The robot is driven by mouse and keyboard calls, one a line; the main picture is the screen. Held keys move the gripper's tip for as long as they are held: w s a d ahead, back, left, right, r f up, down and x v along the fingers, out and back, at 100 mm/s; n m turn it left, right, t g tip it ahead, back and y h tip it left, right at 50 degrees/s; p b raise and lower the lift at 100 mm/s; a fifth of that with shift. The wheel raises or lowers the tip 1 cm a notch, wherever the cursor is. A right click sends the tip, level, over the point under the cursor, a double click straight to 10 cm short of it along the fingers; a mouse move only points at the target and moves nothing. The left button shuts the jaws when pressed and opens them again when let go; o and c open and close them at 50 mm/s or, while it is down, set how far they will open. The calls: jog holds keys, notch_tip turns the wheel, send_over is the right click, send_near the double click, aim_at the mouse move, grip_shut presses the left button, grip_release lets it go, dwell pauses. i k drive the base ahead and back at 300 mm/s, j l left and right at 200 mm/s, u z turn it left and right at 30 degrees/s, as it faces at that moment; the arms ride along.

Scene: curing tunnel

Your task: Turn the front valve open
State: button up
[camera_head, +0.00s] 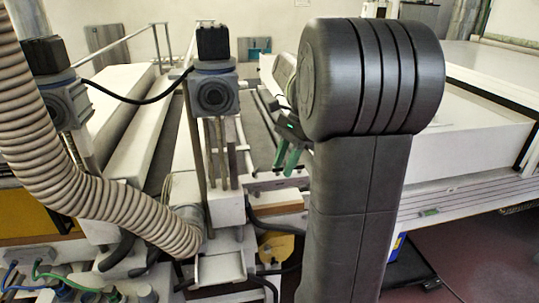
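My gripper (285,171), with green fingers, hangs pointing down near the middle of the view, partly hidden behind my own dark arm. Its two fingers look apart, and I see nothing between them. A blue-grey unit with a black top (213,82) stands on upright rods to the left of my gripper, clear of it. A similar blue-grey unit (62,97) stands farther left, partly behind the hose. I cannot tell which part is the front valve; no handle is clearly seen, and my arm hides some of the machine.
A thick ribbed beige hose (80,185) curves across the left side. Thin coloured hoses and fittings (65,283) lie at the bottom left. A long white machine housing (470,130) fills the right. Dark floor (470,250) is open at the lower right.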

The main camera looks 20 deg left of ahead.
aim_at(254, 174)
jog(key=i+l+u, duration=0.3)
jog(key=i, duration=0.35)
jog(key=i+l+u, duration=0.3)
jog(key=i+l, duration=0.15)
jog(key=i, duration=0.15)
jog(key=u, duration=0.7)
